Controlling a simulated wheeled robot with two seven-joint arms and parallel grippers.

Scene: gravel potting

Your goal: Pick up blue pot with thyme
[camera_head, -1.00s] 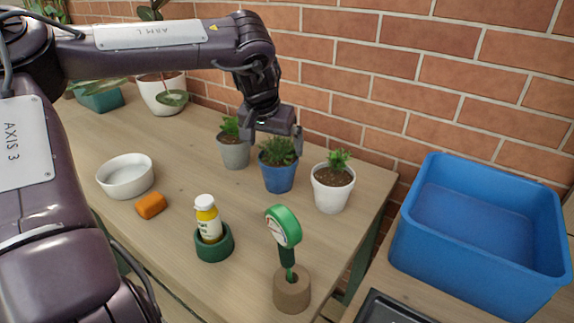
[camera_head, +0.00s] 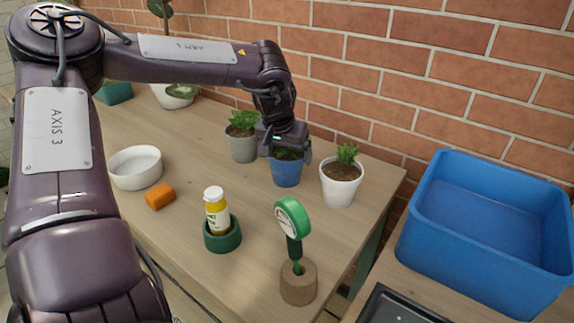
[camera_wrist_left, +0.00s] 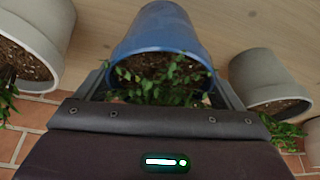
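The blue pot with thyme (camera_head: 286,174) stands upright on the table between a grey pot and a white pot. My left gripper (camera_head: 285,156) is over it from above, with its palm close over the leaves and hiding much of them. In the left wrist view the blue pot (camera_wrist_left: 160,32) lies between the two open fingers, one on each side near its rim. The thyme (camera_wrist_left: 160,80) shows in front of the palm. Whether a finger touches the pot cannot be told. My right gripper is not in view.
The white pot (camera_head: 340,192) stands close on the right and the grey pot (camera_head: 242,148) close on the left. A brick wall (camera_head: 400,80) is behind. A green-topped tool in a stand (camera_head: 298,285), a bottle (camera_head: 216,215) and a blue crate (camera_head: 412,225) are nearer.

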